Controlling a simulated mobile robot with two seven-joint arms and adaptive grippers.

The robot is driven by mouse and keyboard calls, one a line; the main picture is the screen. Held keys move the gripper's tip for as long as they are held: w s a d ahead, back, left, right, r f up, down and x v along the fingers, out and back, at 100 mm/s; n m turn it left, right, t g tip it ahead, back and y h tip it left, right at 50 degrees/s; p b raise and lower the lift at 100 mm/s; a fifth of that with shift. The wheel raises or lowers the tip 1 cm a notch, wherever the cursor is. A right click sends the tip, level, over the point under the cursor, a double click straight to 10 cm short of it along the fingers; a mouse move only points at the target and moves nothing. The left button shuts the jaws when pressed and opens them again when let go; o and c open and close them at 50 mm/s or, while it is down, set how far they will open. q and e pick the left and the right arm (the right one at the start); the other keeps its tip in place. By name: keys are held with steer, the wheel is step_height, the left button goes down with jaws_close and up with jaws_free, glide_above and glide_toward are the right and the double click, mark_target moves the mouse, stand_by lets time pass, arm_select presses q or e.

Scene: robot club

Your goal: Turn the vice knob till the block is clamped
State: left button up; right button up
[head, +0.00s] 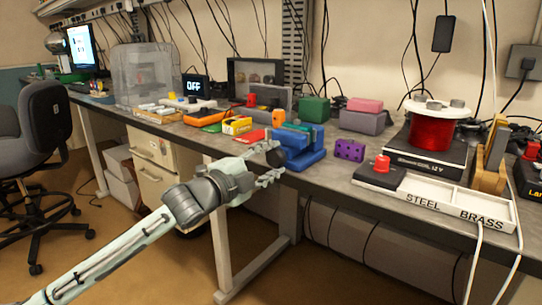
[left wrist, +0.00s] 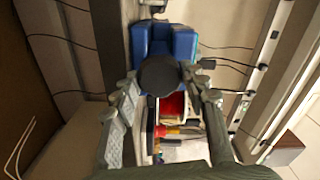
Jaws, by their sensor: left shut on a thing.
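The blue vice (head: 308,152) stands at the front edge of the grey bench, and its blue body also shows in the left wrist view (left wrist: 181,42). Its dark round knob (left wrist: 158,75) faces out over the edge, towards my left gripper. My left gripper (head: 268,164) is shut on the knob, with one finger on either side of it in the left wrist view. I cannot make out a block between the vice jaws. A purple block with dark holes (head: 349,150) lies on the bench just right of the vice. My right gripper is not in view.
Orange (head: 278,117), green (head: 315,110) and pink (head: 364,104) blocks stand behind the vice. A red coil (head: 431,131) and a white tray marked STEEL and BRASS (head: 452,195) are to the right. An office chair (head: 45,125) stands at the left.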

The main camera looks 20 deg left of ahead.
arm_select(q)
steer(key=shift+o, duration=0.3)
steer(key=m, duration=0.5)
steer(key=shift+c, duration=0.2)
stand_by(0.9)
steer(key=o, duration=1.1)
steer(key=shift+o, duration=0.2)
steer(key=v, duration=1.2)
